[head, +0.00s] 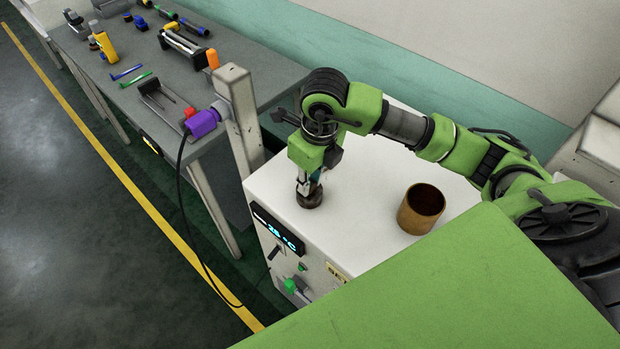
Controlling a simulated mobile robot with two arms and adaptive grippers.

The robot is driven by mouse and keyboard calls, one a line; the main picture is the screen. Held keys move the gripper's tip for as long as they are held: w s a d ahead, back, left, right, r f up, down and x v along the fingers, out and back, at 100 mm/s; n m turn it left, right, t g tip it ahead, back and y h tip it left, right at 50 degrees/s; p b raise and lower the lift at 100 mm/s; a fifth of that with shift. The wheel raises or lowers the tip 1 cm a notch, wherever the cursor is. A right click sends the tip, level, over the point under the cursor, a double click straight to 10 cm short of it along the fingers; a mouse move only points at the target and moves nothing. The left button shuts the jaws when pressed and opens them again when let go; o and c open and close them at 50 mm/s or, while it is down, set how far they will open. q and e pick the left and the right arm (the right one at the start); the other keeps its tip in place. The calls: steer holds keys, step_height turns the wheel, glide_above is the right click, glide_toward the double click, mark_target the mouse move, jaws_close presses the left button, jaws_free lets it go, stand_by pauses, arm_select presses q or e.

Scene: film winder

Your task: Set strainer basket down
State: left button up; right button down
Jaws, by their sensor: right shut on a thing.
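My right gripper (308,183) points down over the left part of a white cabinet top (365,182). It is shut on a small dark round piece, which I take for the strainer basket (311,199). The piece is upright at or just above the cabinet top, near its front left edge; I cannot tell whether it touches the surface. The gripper hides its upper part. My left gripper is not in view.
A brown open cylinder (421,208) stands on the cabinet top, right of the gripper. The cabinet front has a lit temperature display (277,228) and a green knob (290,285). A grey bench (128,92) with several tools stands left, beside a post (240,120).

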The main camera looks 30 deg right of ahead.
mark_target(314, 192)
steer(key=c, duration=1.9)
jaws_free()
steer(key=shift+r+p, duration=0.2)
steer(key=shift+p, duration=0.1)
steer(key=shift+r, duration=0.25)
step_height(314, 192, up, 11)
steer(key=s+b, duration=0.1)
steer(key=b, duration=0.1)
steer(key=shift+s+d+r+b, duration=0.15)
steer(key=shift+s+d+b, duration=0.1)
steer(key=shift+b, duration=0.1)
